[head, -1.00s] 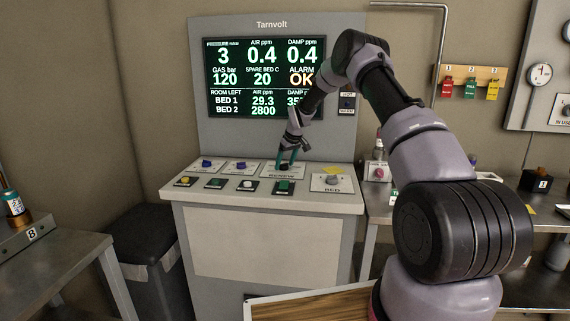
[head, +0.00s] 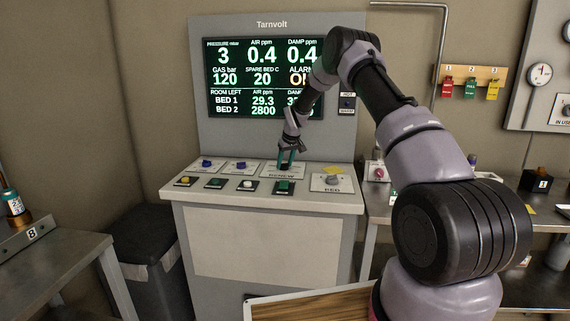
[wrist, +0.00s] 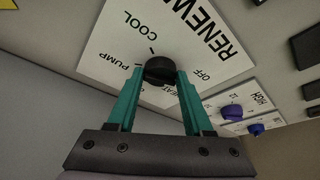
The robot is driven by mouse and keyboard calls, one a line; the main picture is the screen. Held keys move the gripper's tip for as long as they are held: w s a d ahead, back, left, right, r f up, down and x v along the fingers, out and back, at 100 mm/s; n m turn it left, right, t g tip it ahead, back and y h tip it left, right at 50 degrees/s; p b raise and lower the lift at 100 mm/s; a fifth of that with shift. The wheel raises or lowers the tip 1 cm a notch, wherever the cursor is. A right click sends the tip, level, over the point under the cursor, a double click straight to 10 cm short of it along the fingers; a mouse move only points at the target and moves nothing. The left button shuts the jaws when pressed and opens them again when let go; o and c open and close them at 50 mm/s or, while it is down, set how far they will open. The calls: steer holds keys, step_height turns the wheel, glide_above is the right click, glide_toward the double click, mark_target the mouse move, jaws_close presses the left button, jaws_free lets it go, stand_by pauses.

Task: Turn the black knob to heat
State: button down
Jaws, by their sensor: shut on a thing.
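The black knob (wrist: 160,69) sits on a white plate (wrist: 115,40) marked RENEW, with the words COOL, PUMP, HEAT and OFF around it. HEAT is partly hidden by the knob and a finger. My gripper (wrist: 161,80) is shut on the knob, with one teal finger at each side. I cannot make out which word the knob points to. In the head view my gripper (head: 286,159) reaches down to the RENEW plate on the console and hides most of the knob.
Blue knobs (head: 207,163) stand left of the gripper. A row of push buttons (head: 249,186) runs in front. A grey BED knob (head: 333,180) is at the right. The screen panel (head: 225,75) rises close behind, partly covered by my arm.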

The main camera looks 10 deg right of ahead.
steer(key=m, duration=0.1)
steer(key=m+h, duration=0.1)
steer(key=m, duration=0.2)
steer(key=shift+a+m+h, duration=0.3)
steer(key=shift+h, duration=0.1)
steer(key=m+h, duration=0.1)
steer(key=m, duration=0.1)
steer(key=m+h, duration=0.1)
steer(key=m, duration=0.2)
steer(key=shift+a+g, duration=0.1)
steer(key=shift+g, duration=0.2)
steer(key=shift+m, duration=0.3)
steer(key=shift+c, duration=1.6)
jaws_free()
steer(key=v, duration=1)
steer(key=shift+r, duration=0.4)
